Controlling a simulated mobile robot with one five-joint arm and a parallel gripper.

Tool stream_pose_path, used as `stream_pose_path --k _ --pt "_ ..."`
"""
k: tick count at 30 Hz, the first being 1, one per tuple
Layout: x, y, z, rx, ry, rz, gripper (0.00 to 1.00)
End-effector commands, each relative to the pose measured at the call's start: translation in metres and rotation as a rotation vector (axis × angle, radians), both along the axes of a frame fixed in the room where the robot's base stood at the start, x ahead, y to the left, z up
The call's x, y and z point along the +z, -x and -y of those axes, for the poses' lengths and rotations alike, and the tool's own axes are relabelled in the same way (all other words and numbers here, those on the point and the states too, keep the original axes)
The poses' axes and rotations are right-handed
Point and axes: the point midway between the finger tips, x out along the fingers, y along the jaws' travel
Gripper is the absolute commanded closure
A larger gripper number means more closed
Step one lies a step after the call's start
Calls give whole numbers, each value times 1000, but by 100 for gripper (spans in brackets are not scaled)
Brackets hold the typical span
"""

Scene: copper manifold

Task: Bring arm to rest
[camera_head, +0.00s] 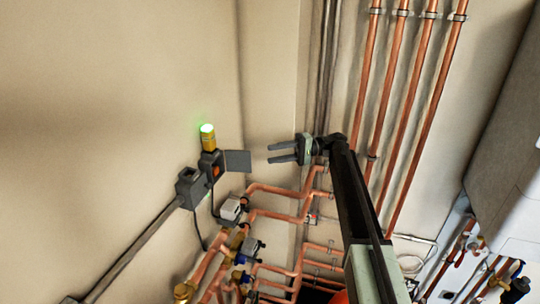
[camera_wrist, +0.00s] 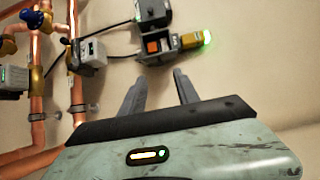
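My gripper (camera_head: 283,153) is at the centre of the head view, at the end of my dark arm, which reaches up from the lower right. Its two fingers point left and are spread apart with nothing between them. In the wrist view my gripper (camera_wrist: 160,92) shows the same two parted fingers, with bare wall in the gap. Beyond the fingertips is a wall device with a yellow indicator (camera_head: 208,138) lit green on top. The gripper appears apart from it. The indicator also shows in the wrist view (camera_wrist: 190,40).
Copper manifold pipes (camera_head: 275,190) with valves run below my gripper. Tall vertical copper pipes (camera_head: 410,90) stand behind and right of my arm. A grey conduit (camera_head: 130,252) runs to the lower left. A white boiler-like casing (camera_head: 505,160) is at right. The upper left wall is bare.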

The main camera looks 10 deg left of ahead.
Motion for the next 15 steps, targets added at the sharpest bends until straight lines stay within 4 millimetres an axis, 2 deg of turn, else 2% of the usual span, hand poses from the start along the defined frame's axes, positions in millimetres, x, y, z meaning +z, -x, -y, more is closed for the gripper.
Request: stream_pose_path --k 4,5,7,8,11,12,15 --pt "-6 4 1 -4 12 2 62" --pt "-13 8 2 -9 29 4 62" --pt "-43 24 9 -34 106 14 62" --pt "-62 33 14 -49 155 22 62" --pt "-136 70 40 -113 365 56 62" --pt "-167 84 54 -142 457 74 62" --pt "-238 118 96 -207 685 124 62"
